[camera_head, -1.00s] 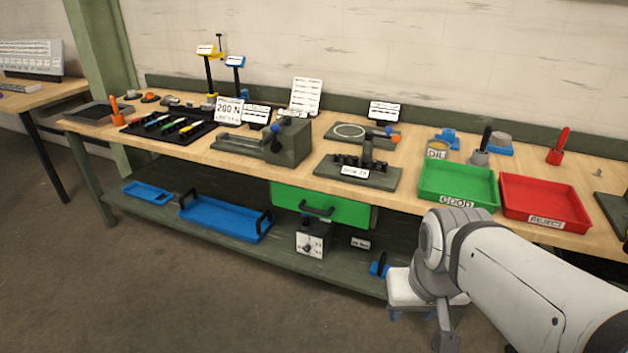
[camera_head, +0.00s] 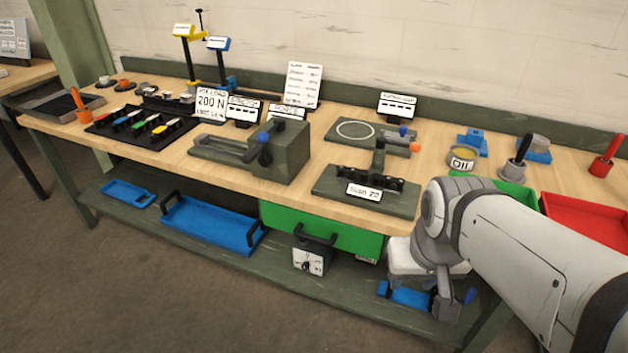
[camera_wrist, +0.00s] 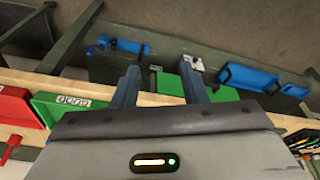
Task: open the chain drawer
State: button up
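The green chain drawer (camera_head: 285,220) hangs under the workbench top, with a dark arched handle (camera_head: 316,238) on its front. No open drawer interior shows. In the wrist view the drawer (camera_wrist: 224,94) is partly hidden behind one finger of my gripper. My gripper (camera_wrist: 160,67) is open and empty, its two fingers well apart. In the head view my gripper is low at the right, in front of the bench and to the right of the drawer, apart from the handle. My arm hides part of the bench there.
The wooden bench top (camera_head: 170,158) carries fixtures, signs, a green bin (camera_head: 515,192) and a red bin (camera_head: 590,222). The lower shelf (camera_head: 130,215) holds a blue tray (camera_head: 205,225), a grey box with a dial (camera_head: 308,260) and another blue item (camera_head: 405,294). The floor in front is clear.

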aim_at(316, 242)
jog(key=shift+s+d, duration=0.1)
jog(key=w+a+f+m+t+b, duration=0.2)
jog(key=w+f+m+t+b, duration=0.4)
jog(key=w+f+b, duration=0.85)
jog(key=w+a+f+m+t+y+b, duration=0.2)
jog(key=w+a+f+m+b, duration=0.1)
jog(key=w+a+f, duration=0.2)
jog(key=w+a+f+m+t+y+b, duration=0.2)
jog(key=w+a+f, duration=0.3)
jog(key=w, duration=0.4)
jog(key=w+a+f+m+t+y+b, duration=0.2)
jog(key=w+a+f+m+y+b, duration=0.1)
jog(key=w+a+f+b, duration=0.2)
jog(key=shift+w+a+f+m, duration=0.15)
jog(key=shift+w+f+m, duration=0.15)
jog(key=shift+w+f, duration=0.65)
jog(key=shift+w+r, duration=0.1)
jog(key=shift+c, duration=0.4)
grip_shut()
